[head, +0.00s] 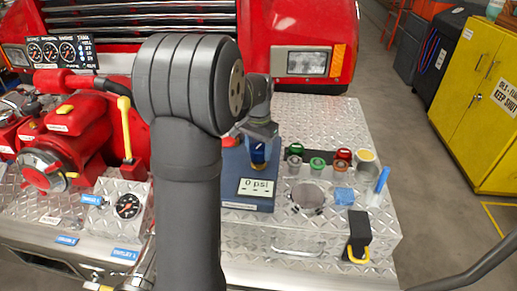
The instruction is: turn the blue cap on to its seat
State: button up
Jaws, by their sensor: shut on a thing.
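The blue cap (258,153) is at the end of my gripper (260,139), which points down and is shut on it. The cap is above the blue box (230,180) with the "0 psi" display (256,187). A small brass-coloured part (258,166) shows just under the cap; it looks like the seat. I cannot tell whether the cap touches it or how far it is turned. My own arm hides the left part of the box.
Right of the box are green and red caps (317,164), a round opening (308,198), a blue block (344,195), a blue marker (382,180) and a black and yellow object (358,237). The red pump (70,140) and yellow lever (126,125) stand left.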

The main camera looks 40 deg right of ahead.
jog(key=m, duration=0.5)
jog(key=shift+d+r, duration=0.1)
dwell(0.3)
jog(key=shift+m, duration=0.8)
jog(key=m, duration=0.6)
jog(key=o, duration=1.1)
jog(key=shift+s, duration=0.1)
jog(key=o, duration=0.5)
jog(key=shift+c, duration=0.2)
